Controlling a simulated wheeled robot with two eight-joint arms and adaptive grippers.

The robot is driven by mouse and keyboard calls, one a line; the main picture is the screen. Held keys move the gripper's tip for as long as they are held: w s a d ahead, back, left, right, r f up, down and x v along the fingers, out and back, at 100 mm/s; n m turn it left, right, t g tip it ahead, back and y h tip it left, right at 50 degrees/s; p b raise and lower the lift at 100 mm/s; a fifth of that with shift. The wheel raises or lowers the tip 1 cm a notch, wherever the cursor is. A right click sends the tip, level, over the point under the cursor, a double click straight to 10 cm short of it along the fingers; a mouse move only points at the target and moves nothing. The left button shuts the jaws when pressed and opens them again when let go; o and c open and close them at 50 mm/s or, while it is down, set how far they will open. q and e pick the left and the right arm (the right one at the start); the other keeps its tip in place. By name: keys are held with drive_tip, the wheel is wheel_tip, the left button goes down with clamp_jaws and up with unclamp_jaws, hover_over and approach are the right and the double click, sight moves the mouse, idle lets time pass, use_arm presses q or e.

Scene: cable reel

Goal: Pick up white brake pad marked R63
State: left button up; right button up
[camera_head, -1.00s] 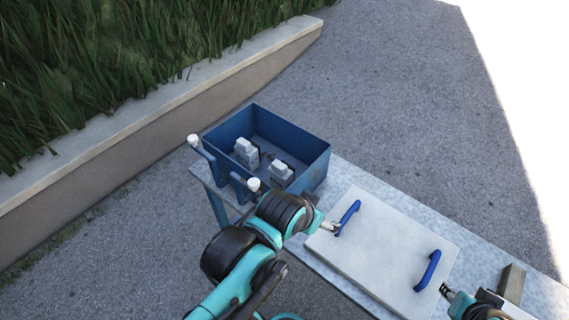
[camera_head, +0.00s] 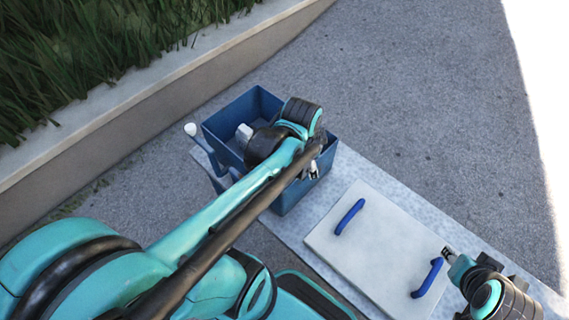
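A white brake pad (camera_head: 243,135) shows inside the blue box (camera_head: 222,122), at its left side. A second white pad seen earlier in the box is hidden behind my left arm. No R63 marking can be read on either. My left gripper (camera_head: 314,174) is over the front right wall of the box; its fingers are small and I cannot tell whether it holds anything. My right gripper (camera_head: 447,253) is at the blue handle at the right end of the white lid, apparently open.
A white lid (camera_head: 362,245) with two blue handles (camera_head: 349,217) lies flat on the grey table (camera_head: 395,182), right of the box. A white-knobbed lever (camera_head: 191,130) stands at the box's left. A low wall (camera_head: 150,97) runs behind, with grass beyond.

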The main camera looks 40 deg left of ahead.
use_arm(q)
drive_tip(key=a+f+m+g+p, duration=0.1)
drive_tip(key=a+f+m, duration=0.1)
drive_tip(key=a+m, duration=0.1)
drive_tip(key=w+a+f+m+g+p, duration=0.1)
drive_tip(key=a+f+m, duration=0.1)
drive_tip(key=a+m, duration=0.1)
drive_tip(key=w+a+f+m+g+p, duration=0.1)
drive_tip(key=a+f+m, duration=0.2)
drive_tip(key=a+m, duration=0.1)
drive_tip(key=shift+g+h, duration=0.4)
drive_tip(key=shift+s+a+f, duration=0.1)
drive_tip(key=shift+f, duration=0.3)
wheel_tip(320, 180, down, 2)
drive_tip(key=shift+b, duration=0.5)
drive_tip(key=f+b, duration=0.1)
drive_tip(key=f, duration=0.1)
drive_tip(key=f+b, duration=0.1)
drive_tip(key=f, duration=0.2)
drive_tip(key=shift+d+f, duration=0.2)
drive_tip(key=shift+f, duration=0.05)
drive_tip(key=shift+r, duration=0.1)
clamp_jaws()
